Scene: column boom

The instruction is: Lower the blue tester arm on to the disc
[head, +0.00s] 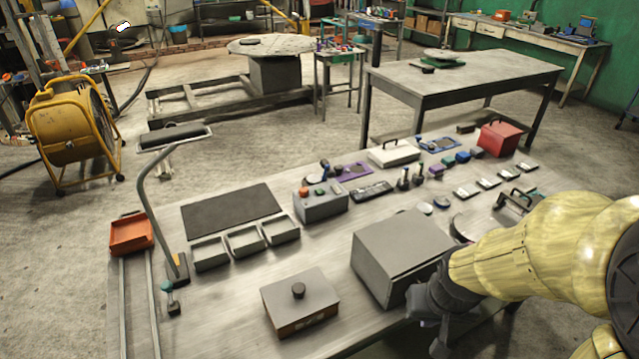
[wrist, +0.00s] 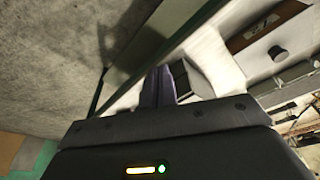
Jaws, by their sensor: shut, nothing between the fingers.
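A flat blue tester base (head: 437,144) lies towards the back of the workbench, left of a red box. A small dark upright part stands at its left end, and a small pale round spot on it may be the disc; both are too small to be sure. My gripper (head: 425,308) is low at the bench's front, beside the large grey box and well apart from the tester. In the wrist view my gripper's fingers (wrist: 158,86) are together and empty. The tester cannot be made out in that view.
The large grey box (head: 402,252) stands between my gripper and the tester. A purple base (head: 352,171) with an upright part sits left of it. A knobbed box (head: 300,300), the red box (head: 500,138) and several small items crowd the bench.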

